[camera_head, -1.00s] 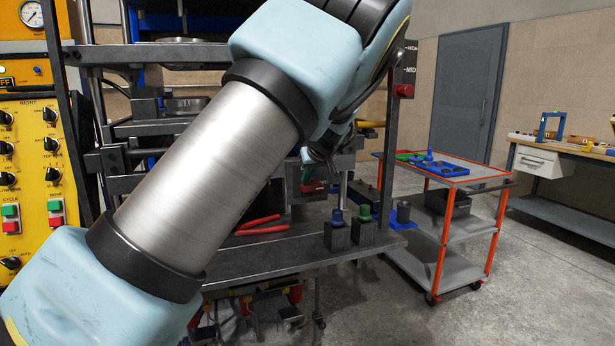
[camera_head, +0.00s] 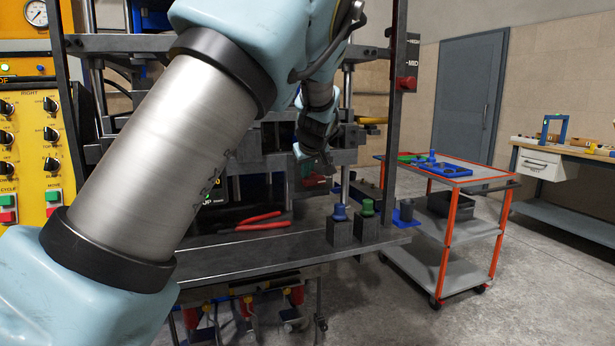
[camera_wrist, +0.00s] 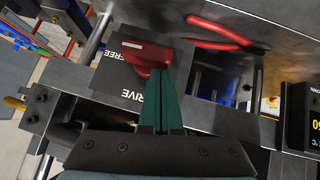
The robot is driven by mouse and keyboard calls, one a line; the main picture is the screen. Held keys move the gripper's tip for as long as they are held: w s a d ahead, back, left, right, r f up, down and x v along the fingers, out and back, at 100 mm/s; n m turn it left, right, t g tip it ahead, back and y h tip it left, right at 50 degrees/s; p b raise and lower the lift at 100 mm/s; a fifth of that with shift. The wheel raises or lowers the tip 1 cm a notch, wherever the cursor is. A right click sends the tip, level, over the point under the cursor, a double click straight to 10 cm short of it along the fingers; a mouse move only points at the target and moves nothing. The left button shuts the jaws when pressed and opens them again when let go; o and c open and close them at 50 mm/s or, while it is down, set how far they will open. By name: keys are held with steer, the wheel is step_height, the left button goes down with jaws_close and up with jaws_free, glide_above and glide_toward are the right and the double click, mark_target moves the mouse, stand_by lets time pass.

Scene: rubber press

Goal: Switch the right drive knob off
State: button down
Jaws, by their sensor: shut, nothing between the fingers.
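The right drive knob (camera_wrist: 142,54) is red and sits on a dark plate (camera_wrist: 112,78) lettered FREE and DRIVE, in the upper middle of the wrist view. My gripper (camera_wrist: 160,72) has green fingers pressed together with nothing between them. The fingertips are right at the lower right end of the knob and overlap it in the picture; I cannot tell whether they touch. In the head view, my gripper (camera_head: 327,165) is in front of the press frame, and the knob is mostly hidden by it and the dim light there.
Red-handled pliers (camera_head: 262,221) lie on the press shelf (camera_head: 230,258), also in the wrist view (camera_wrist: 225,32). Blue-topped (camera_head: 340,213) and green-topped (camera_head: 367,209) parts in dark blocks stand near its right end. An orange-framed cart (camera_head: 450,225) stands to the right.

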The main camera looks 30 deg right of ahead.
steer(key=f+n+h+b, duration=0.1)
steer(key=b, duration=0.4)
steer(key=a+f+h+b, duration=0.1)
steer(key=h+b, duration=0.1)
steer(key=b, duration=0.3)
steer(key=shift+w+a+f+n, duration=0.1)
steer(key=shift+a+f+n, duration=0.05)
steer(key=shift+n, duration=0.25)
step_height(320, 180, down, 4)
steer(key=n+t+h+b, duration=0.1)
steer(key=h+b, duration=0.3)
steer(key=b, duration=1.4)
steer(key=n+t+h+b, duration=0.1)
steer(key=n+h+b, duration=0.3)
steer(key=b, duration=1.4)
steer(key=shift+n, duration=0.3)
steer(key=shift+r+b, duration=0.2)
steer(key=shift+b, duration=0.25)
steer(key=shift+a, duration=0.1)
